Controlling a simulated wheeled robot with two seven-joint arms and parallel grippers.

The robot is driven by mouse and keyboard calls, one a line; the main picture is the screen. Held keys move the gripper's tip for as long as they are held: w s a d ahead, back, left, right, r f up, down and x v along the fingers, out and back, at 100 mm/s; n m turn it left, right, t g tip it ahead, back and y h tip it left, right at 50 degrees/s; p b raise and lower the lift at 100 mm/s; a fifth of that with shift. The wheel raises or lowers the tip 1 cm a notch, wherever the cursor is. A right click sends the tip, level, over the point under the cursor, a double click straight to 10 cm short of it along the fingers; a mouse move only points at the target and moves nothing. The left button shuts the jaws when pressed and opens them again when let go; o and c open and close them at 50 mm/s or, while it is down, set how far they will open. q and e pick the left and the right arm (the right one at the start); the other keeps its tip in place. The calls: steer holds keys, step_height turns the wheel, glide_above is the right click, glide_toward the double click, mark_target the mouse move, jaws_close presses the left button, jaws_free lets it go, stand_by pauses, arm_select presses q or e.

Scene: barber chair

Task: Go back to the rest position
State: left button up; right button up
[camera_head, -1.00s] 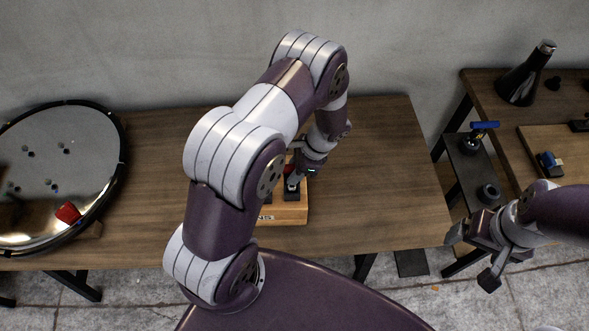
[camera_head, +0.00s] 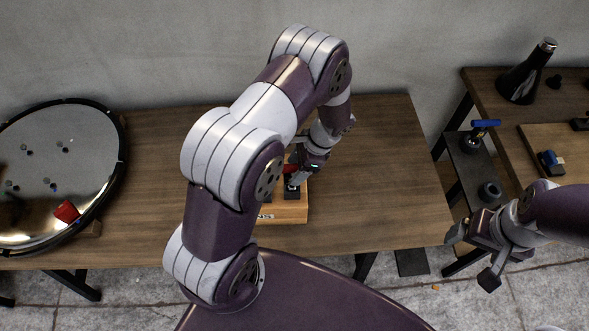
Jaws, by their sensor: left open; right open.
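My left gripper (camera_head: 297,178) is over a small wooden box (camera_head: 288,211) on the middle table, right at the dark slots in its top. The jaws are small and partly hidden by my own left arm. A red piece (camera_head: 291,169) shows beside the fingers; I cannot tell whether they touch it. My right gripper (camera_head: 469,256) is open and empty, off the right end of the table and above the floor.
A dark bottle (camera_head: 526,75) and a blue-handled tool (camera_head: 482,125) are at the right. The wooden table (camera_head: 395,170) is bare right of the box.

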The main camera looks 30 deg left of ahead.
arm_select(q)
steer(key=b+v, duration=0.2)
steer(key=v, duration=0.6)
steer(key=shift+d+r, duration=0.25)
steer(key=shift+r, duration=0.05)
steer(key=shift+p+v, duration=0.8)
steer(key=shift+v, duration=0.2)
steer(key=shift+r, duration=0.3)
steer(key=shift+w, duration=0.1)
